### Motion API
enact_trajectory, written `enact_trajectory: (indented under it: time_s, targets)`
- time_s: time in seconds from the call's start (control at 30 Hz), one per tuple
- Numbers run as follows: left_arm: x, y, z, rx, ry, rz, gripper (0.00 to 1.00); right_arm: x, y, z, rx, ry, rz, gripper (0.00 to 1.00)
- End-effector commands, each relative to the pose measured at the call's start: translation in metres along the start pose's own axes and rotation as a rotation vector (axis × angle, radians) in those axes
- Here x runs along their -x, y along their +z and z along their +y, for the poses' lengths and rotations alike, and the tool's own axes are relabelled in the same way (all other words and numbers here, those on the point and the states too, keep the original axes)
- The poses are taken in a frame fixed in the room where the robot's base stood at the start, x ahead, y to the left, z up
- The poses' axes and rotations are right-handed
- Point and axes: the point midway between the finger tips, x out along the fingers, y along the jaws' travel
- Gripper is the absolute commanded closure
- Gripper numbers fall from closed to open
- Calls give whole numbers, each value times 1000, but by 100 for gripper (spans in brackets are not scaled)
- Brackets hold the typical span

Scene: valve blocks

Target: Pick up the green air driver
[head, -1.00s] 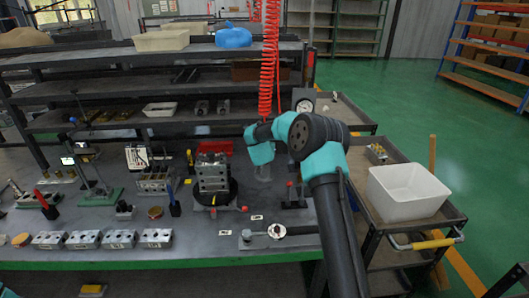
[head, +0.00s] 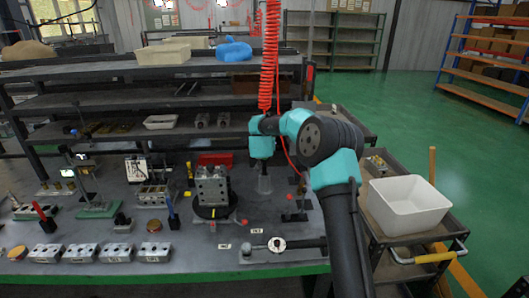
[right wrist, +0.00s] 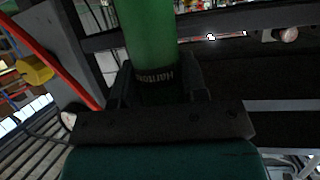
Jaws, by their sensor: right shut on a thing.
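The driver extends up out of that picture. My left gripper is not in view.
A red coiled hose (head: 267,60) hangs above the bench near my wrist. A metal valve block (head: 211,186) stands on a round black base. Several small blocks line the front edge. A white bin (head: 408,205) sits on the right cart. Dark shelves (head: 130,96) stand behind.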

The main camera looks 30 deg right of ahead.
Motion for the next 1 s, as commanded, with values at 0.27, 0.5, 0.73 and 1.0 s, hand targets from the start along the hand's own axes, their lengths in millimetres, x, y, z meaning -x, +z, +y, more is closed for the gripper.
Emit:
enact_trajectory:
  time_s: [0.27,0.5,0.73,1.0]
  targets:
    - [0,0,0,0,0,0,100,7,-17,0,-1,-1,3,98]
    - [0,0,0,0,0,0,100,7,-17,0,-1,-1,3,98]
    - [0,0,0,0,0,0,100,7,-17,0,-1,0,3,98]
    - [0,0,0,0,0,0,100,20,-30,-2,-9,20,12,98]
